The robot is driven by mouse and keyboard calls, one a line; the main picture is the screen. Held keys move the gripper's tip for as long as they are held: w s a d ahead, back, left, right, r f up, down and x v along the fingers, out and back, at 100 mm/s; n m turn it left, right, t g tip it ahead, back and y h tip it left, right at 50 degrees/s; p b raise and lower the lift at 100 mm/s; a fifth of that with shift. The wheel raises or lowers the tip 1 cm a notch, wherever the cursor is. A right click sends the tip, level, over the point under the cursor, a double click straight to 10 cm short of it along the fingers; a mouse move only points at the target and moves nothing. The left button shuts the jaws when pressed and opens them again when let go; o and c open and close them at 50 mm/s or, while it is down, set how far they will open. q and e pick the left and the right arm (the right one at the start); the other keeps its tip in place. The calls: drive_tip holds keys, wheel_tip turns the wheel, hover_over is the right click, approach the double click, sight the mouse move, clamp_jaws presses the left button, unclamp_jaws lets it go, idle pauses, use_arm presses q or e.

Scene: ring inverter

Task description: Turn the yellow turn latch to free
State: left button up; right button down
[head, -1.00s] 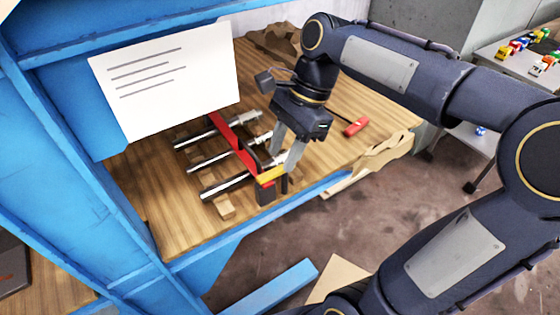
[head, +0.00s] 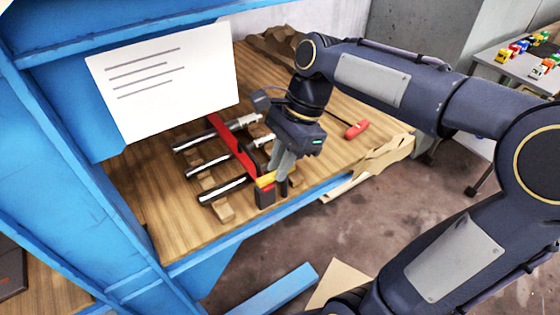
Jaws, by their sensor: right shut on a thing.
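The yellow turn latch (head: 265,180) sits on top of a dark block (head: 265,195) at the front end of a red bar (head: 231,146). My right gripper (head: 277,175) comes down over the latch from above and is shut on it. Its fingers hide the right part of the latch, so its exact angle is hard to tell. My left gripper is not in view.
Several dark and silver rods (head: 222,190) cross under the red bar on wooden blocks. A red-handled tool (head: 356,129) lies to the right on the wooden bench (head: 180,225). A white sheet (head: 165,80) stands at the left, in front of blue framing.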

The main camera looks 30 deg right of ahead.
drive_tip(key=shift+r+n+p, duration=0.2)
drive_tip(key=shift+n+p, duration=0.3)
drive_tip(key=shift+p, duration=0.35)
drive_tip(key=n+p, duration=0.1)
drive_tip(key=n+g+p, duration=0.1)
drive_tip(key=p, duration=0.1)
drive_tip(key=n+g+p, duration=0.1)
drive_tip(key=n, duration=0.1)
drive_tip(key=shift+s+r+h+p, duration=0.1)
drive_tip(key=shift+s+h+p, duration=0.15)
drive_tip(key=shift+h+p, duration=0.05)
drive_tip(key=shift+s+d+f+n+g+h+p, duration=0.1)
drive_tip(key=shift+d+n+g+h+p, duration=0.2)
drive_tip(key=shift+n+h+p, duration=1.3)
drive_tip(key=shift+s+d+f+n+g+y+p, duration=0.25)
drive_tip(key=shift+n+p, duration=0.7)
drive_tip(key=shift+n, duration=1.7)
drive_tip(key=shift+w+d+r+n+g+h+p, duration=0.15)
drive_tip(key=shift+n+g+h+p, duration=0.3)
drive_tip(key=shift+n+h+p, duration=1.15)
drive_tip(key=shift+a+n+y+b, duration=0.1)
drive_tip(key=shift+n+y+b, duration=0.2)
drive_tip(key=shift+n+y, duration=0.45)
drive_tip(key=c, duration=1.4)
unclamp_jaws()
